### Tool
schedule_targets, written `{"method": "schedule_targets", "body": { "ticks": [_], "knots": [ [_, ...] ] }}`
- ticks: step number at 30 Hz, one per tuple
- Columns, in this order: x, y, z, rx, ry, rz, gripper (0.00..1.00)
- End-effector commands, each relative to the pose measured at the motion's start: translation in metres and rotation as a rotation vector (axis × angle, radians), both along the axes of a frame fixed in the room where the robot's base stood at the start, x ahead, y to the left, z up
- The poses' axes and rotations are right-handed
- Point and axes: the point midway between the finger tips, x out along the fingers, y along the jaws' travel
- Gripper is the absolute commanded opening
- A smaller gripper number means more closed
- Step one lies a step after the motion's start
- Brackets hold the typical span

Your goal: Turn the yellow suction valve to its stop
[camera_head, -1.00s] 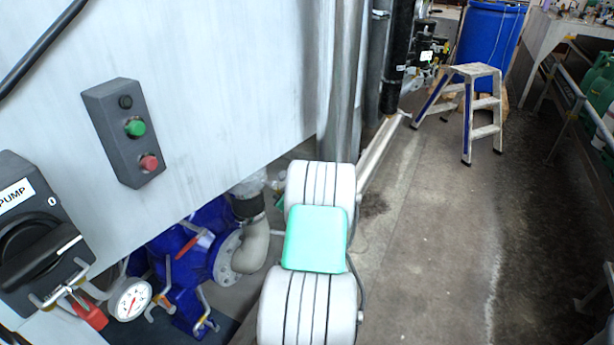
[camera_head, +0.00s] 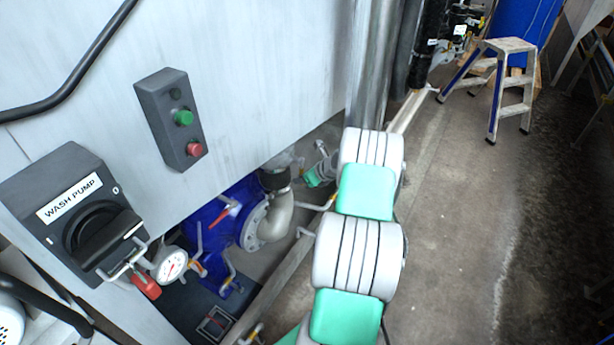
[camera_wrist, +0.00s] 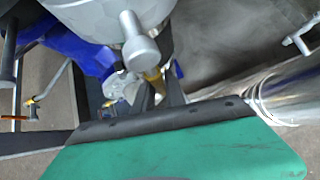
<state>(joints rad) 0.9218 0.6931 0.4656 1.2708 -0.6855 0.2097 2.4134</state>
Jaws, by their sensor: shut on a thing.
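The yellow suction valve handle (camera_wrist: 154,76) shows as a small yellow strip near the middle of the wrist view, below a grey metal fitting with a round knob. My gripper (camera_wrist: 160,92) reaches up to it with two dark fingers, which are shut on the yellow handle. Most of the handle is hidden by the fingers and the fitting. In the head view my arm reaches in low beside the blue pump, and the fingertips and the handle cannot be made out there.
The blue pump (camera_head: 222,205) with a grey elbow pipe (camera_head: 276,217) stands under the big metal tank (camera_head: 255,70). A wash pump switch box (camera_head: 75,190), a gauge (camera_head: 171,265) and a button box (camera_head: 160,128) are at left. A step stool (camera_head: 497,75) stands farther back; the floor at right is clear.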

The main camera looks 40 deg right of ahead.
Motion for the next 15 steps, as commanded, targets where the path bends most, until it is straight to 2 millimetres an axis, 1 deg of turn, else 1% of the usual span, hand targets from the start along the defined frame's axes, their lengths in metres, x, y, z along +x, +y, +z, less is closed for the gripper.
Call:
{"method": "schedule_targets", "body": {
  "ticks": [8, 9, 15],
  "knots": [
    [-0.0002, 0.0022, -0.0008, 0.005, 0.002, 0.002, 0.00],
    [-0.0002, 0.0023, -0.0008, 0.005, 0.002, 0.003, 0.18],
    [-0.0009, 0.0001, -0.0004, 0.003, 0.000, -0.001, 0.34]
  ]
}}
